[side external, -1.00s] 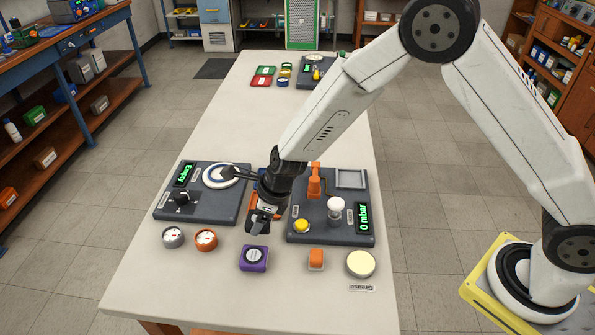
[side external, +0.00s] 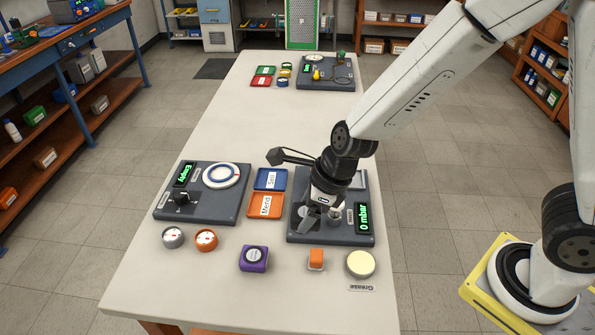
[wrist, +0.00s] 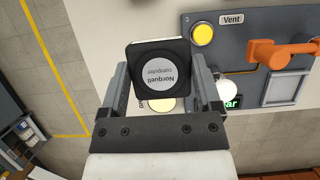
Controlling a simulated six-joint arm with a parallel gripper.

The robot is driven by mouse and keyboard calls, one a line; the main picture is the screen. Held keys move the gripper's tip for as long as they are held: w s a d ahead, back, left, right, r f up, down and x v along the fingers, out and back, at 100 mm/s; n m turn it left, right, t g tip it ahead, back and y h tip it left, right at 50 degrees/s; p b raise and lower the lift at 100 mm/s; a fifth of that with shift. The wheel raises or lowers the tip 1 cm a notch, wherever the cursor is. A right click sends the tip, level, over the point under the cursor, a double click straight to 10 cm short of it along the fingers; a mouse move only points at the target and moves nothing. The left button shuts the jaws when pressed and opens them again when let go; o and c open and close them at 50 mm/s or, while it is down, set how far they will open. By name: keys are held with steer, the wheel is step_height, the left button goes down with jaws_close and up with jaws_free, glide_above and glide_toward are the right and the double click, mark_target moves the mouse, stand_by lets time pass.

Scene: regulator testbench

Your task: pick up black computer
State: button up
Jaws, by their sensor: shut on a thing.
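The black computer (wrist: 161,68) is a square black block with a round grey label reading "Norquell computer". In the wrist view it sits between the two fingers of my gripper (wrist: 160,92), which is shut on it. In the side view my gripper (side external: 313,221) is over the right dark panel (side external: 345,236) with the 0 mbar display. The computer is hard to make out there against the dark panel and fingers. My gripper hides part of this panel, including its yellow button, which shows in the wrist view (wrist: 202,35).
The left panel (side external: 222,212) has an "Empty" display. Blue Sell (side external: 258,187) and orange Mend (side external: 256,212) trays lie between the panels. Gauges (side external: 206,240), a purple block (side external: 254,258), an orange block (side external: 316,260) and a cream disc (side external: 360,264) line the front. The table's middle is clear.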

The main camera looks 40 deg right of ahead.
mark_target(304, 215)
steer(key=shift+s+d+r, duration=0.15)
steer(key=shift+s+r, duration=0.1)
steer(key=shift+s, duration=0.25)
steer(key=shift+s+d+r, duration=0.15)
steer(key=shift+s+r, duration=0.05)
steer(key=shift+s, duration=0.25)
steer(key=shift+r, duration=0.2)
steer(key=shift+r, duration=2.45)
steer(key=w+d, duration=0.5)
steer(key=d, duration=0.7)
steer(key=w+d, duration=0.6)
steer(key=d, duration=0.6)
steer(key=shift+a+f, duration=0.2)
steer(key=shift+f, duration=2.3)
steer(key=shift+a+f, duration=0.2)
steer(key=shift+f, duration=2.25)
